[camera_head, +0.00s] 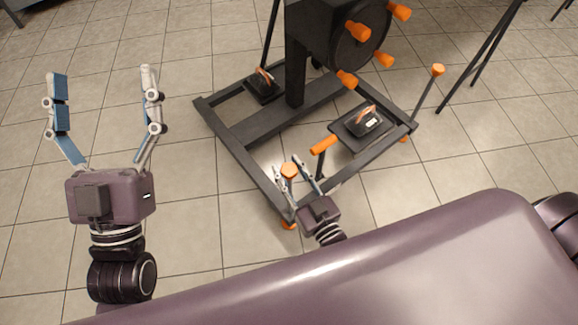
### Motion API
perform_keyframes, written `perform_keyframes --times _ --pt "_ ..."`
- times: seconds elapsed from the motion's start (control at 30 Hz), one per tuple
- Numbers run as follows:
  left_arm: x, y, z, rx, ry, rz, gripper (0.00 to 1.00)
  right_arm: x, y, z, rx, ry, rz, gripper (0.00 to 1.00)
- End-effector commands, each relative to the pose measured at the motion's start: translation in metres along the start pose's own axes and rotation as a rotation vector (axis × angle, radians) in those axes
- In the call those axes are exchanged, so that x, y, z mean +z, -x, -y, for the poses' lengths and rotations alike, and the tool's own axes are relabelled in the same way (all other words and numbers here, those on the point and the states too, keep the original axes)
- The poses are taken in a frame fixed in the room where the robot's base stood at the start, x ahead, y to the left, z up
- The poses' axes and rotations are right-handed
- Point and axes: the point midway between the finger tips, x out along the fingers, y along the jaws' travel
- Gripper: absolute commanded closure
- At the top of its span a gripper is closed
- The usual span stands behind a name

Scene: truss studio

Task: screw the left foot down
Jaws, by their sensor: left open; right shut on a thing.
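The near-left foot of the black stand has an orange knob (289,171) on top. Its orange pad (288,224) shows low at the near corner of the base frame (245,173). My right gripper (287,165) is at this corner, shut on the knob, with its fingers on either side. The shaft below the knob is mostly hidden by the fingers. My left gripper (105,72) is open and empty, raised over the floor at the left, well apart from the stand. Another foot with a tall rod and orange knob (438,70) stands at the frame's right corner.
A dark wheel (361,35) with orange handles sits on the stand's upright post (296,72). Black weights (361,127) (263,86) with orange handles rest on the base. An orange grip (324,145) juts near my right gripper. Tiled floor at the left is clear.

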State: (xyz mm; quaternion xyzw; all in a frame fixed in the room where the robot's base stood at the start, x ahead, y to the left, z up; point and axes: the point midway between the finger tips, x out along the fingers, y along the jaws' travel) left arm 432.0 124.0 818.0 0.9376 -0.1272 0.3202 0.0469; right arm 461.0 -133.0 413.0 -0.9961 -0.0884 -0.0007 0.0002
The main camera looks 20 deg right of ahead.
Motion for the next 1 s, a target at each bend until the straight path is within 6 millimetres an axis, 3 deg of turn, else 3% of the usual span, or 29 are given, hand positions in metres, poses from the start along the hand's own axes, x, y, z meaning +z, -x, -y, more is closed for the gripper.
perform_keyframes --times 0.23,0.63,0.67,0.7,0.8,1.0 --pt "0.028 0.001 0.003 -0.005 -0.006 0.131 0.18 -0.002 0.0 0.0 0.095 -0.001 -0.001 0.91" --pt "0.032 0.002 0.003 -0.006 -0.007 0.15 0.18 -0.001 0.0 0.0 0.107 0.001 -0.001 0.91" --pt "0.032 0.002 0.003 -0.006 -0.007 0.15 0.18 -0.001 0.0 0.0 0.107 0.001 -0.001 0.64" --pt "0.032 0.002 0.003 -0.006 -0.007 0.15 0.18 -0.001 0.0 0.0 0.107 0.001 -0.001 0.59" --pt "0.032 0.002 0.003 -0.006 -0.006 0.15 0.18 -0.001 0.0 0.0 0.106 0.001 0.0 0.48" --pt "0.032 0.002 0.003 -0.006 -0.006 0.15 0.18 0.0 0.0 0.0 0.106 0.001 0.001 0.48"
